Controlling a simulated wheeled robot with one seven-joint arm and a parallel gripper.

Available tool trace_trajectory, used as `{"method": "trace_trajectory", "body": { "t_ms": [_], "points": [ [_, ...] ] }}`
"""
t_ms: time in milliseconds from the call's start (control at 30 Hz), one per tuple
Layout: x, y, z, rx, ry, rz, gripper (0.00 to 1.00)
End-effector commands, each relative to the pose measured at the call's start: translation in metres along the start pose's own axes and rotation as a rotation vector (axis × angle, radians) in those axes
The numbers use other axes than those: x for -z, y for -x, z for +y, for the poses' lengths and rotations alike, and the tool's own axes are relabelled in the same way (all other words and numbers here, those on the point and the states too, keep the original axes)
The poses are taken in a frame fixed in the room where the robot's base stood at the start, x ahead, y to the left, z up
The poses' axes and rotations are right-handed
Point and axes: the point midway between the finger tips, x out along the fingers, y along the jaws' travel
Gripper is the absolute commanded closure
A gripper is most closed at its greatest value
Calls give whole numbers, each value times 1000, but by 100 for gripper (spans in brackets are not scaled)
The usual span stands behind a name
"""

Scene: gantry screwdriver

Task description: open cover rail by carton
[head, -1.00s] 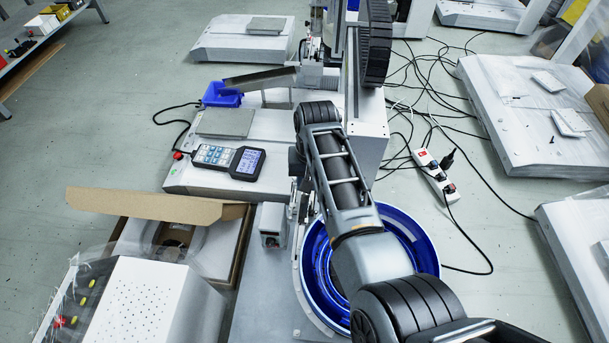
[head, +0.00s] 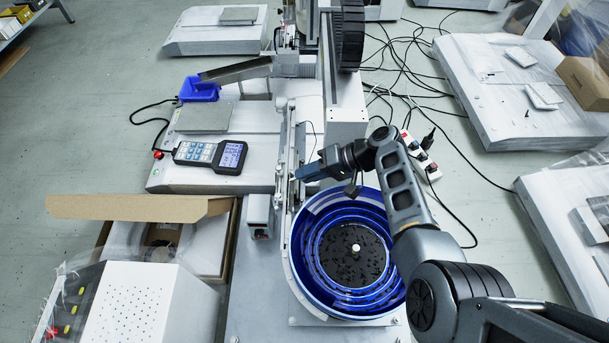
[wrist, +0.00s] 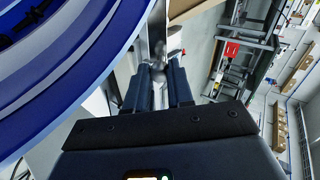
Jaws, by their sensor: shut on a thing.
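The cover rail (head: 291,135) is a narrow metal strip between the machine bed and the blue feeder bowl (head: 302,225). The open carton (head: 140,207) lies to its left, with a brown flap raised. My gripper (head: 300,174) comes from the right above the bowl's far rim and reaches the rail's near end. In the wrist view my gripper (wrist: 160,82) has its two dark blue fingers close on either side of a small metal part (wrist: 160,66) of the rail. It is shut on that part. The exact contact is partly hidden by the fingers.
A handheld controller (head: 211,155) lies on the machine bed left of the rail. A perforated white box (head: 138,307) stands front left. A power strip (head: 421,158) and loose cables lie on the floor to the right.

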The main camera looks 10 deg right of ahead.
Motion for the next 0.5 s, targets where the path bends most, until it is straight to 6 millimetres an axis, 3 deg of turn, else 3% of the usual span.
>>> {"method": "trace_trajectory", "body": {
  "t_ms": [33,500],
  "points": [
    [0,-2,8,27,-4,8,100],
    [-2,0,12,173,-3,29,100]
  ]
}}
